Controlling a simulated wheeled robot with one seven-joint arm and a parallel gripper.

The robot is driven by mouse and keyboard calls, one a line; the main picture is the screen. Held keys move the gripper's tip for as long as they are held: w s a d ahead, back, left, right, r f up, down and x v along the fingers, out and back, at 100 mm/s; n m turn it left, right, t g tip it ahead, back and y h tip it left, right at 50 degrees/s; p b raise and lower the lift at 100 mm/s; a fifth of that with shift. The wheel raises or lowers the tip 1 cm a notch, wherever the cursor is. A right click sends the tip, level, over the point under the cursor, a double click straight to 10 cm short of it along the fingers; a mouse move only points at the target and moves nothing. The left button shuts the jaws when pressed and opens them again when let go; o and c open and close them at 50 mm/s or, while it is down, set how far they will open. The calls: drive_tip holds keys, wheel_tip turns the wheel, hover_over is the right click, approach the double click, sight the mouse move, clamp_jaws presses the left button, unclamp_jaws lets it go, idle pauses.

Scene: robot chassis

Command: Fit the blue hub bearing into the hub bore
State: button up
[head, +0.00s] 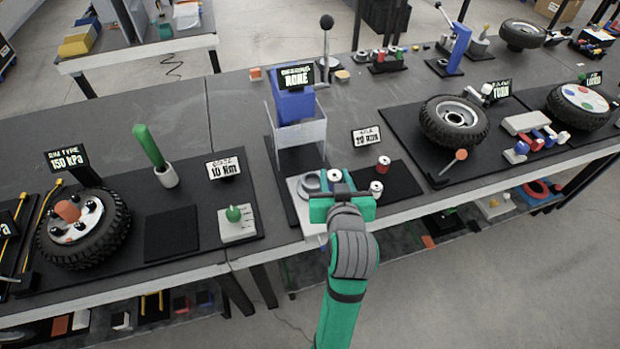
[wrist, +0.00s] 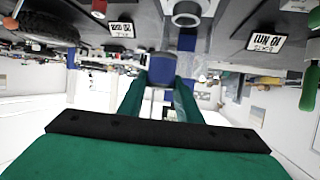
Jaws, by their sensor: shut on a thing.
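My gripper (wrist: 161,88) is shut on the blue hub bearing (wrist: 162,67), which sits between the two green fingertips in the wrist view. The grey hub (wrist: 187,10) with its round bore shows at the top of that view, apart from the bearing. In the head view my gripper (head: 341,190) is just right of the hub (head: 309,184), at the front of the press station. My gripper's body covers most of the held bearing there. I cannot tell its exact height over the hub.
The blue press (head: 294,105) stands behind the hub, with a clear guard below its sign. A red bearing (head: 383,163) and a dark-and-white one (head: 376,188) stand on the black mat to the right. A green-knobbed block (head: 237,226) is to the left.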

drive_tip(key=w+a+f, duration=0.1)
drive_tip(key=w+f, duration=0.1)
drive_tip(key=w, duration=0.1)
drive_tip(key=w+a+f, duration=0.2)
drive_tip(key=w+f, duration=0.1)
drive_tip(key=w, duration=0.1)
drive_tip(key=w+a+f, duration=0.2)
drive_tip(key=w+f, duration=0.1)
drive_tip(key=shift+w+f, duration=0.2)
drive_tip(key=shift+f, duration=0.05)
drive_tip(key=shift+w+a+f, duration=0.1)
drive_tip(key=shift+w+f, duration=0.05)
drive_tip(key=shift+f, duration=0.05)
wheel_tip(320, 180, down, 2)
drive_tip(key=shift+w+f, duration=0.1)
drive_tip(key=shift+f, duration=0.05)
drive_tip(key=shift+c, duration=0.5)
drive_tip(key=shift+f, duration=0.8)
clamp_jaws()
drive_tip(key=o, duration=1.1)
unclamp_jaws()
drive_tip(key=shift+f, duration=0.1)
drive_tip(key=shift+o, duration=0.4)
drive_tip(key=shift+r, duration=0.25)
